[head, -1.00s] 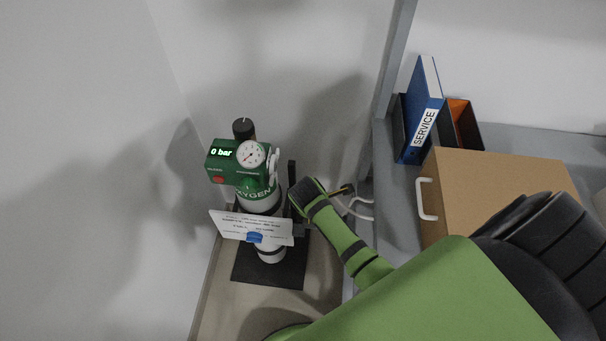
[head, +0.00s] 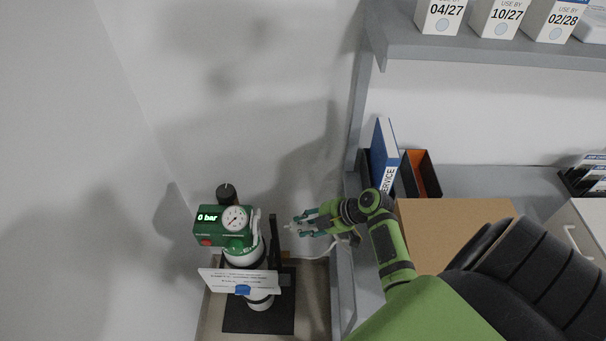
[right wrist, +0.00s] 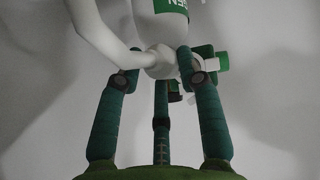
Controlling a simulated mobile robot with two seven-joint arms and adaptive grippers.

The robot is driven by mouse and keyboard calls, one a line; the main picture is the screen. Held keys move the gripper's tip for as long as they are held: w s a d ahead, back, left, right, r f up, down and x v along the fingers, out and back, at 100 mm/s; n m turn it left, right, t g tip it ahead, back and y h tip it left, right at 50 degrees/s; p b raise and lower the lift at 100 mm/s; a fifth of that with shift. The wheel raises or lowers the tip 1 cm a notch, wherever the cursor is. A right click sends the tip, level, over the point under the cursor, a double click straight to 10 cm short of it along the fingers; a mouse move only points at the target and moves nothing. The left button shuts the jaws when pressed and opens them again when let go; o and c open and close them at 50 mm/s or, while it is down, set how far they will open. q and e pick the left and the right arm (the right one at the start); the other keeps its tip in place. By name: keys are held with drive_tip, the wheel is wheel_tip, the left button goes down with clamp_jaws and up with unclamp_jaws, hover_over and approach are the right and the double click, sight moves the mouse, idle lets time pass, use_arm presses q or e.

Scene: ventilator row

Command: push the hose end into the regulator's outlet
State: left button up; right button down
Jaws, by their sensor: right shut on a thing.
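The regulator (head: 222,222) is a green box with a dial and a display reading 0 bar, on top of the oxygen cylinder. My right gripper (head: 297,226) is to the right of the regulator, with a gap between them. Its fingers are closed around the pale hose end (head: 289,226). In the right wrist view the fingers (right wrist: 154,72) are around the hose end (right wrist: 156,62), and the white hose (right wrist: 100,35) bends away to the upper left. A green part (right wrist: 220,62) with a white piece shows behind the right finger. I cannot make out the outlet clearly. My left gripper is out of view.
A white printed card (head: 240,281) hangs in front of the cylinder. A dark upright post (head: 273,240) stands between cylinder and gripper. A grey shelf unit (head: 341,290) with a blue binder (head: 384,155) and a cardboard box (head: 450,228) is at right. Walls close in behind and left.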

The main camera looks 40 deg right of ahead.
drive_tip(key=shift+w+a, duration=0.9)
drive_tip(key=shift+a, duration=0.25)
drive_tip(key=shift+w+a, duration=0.9)
drive_tip(key=shift+a, duration=0.25)
drive_tip(key=shift+w+a, duration=0.8)
drive_tip(key=shift+a, duration=0.3)
drive_tip(key=shift+w+a+r, duration=0.1)
drive_tip(key=shift+a+r, duration=0.05)
drive_tip(key=shift+a, duration=0.05)
idle(0.7)
drive_tip(key=c, duration=0.7)
unclamp_jaws()
drive_tip(key=shift+c, duration=0.2)
drive_tip(key=shift+w+a, duration=0.1)
drive_tip(key=shift+a, duration=0.05)
drive_tip(key=v, duration=1.2)
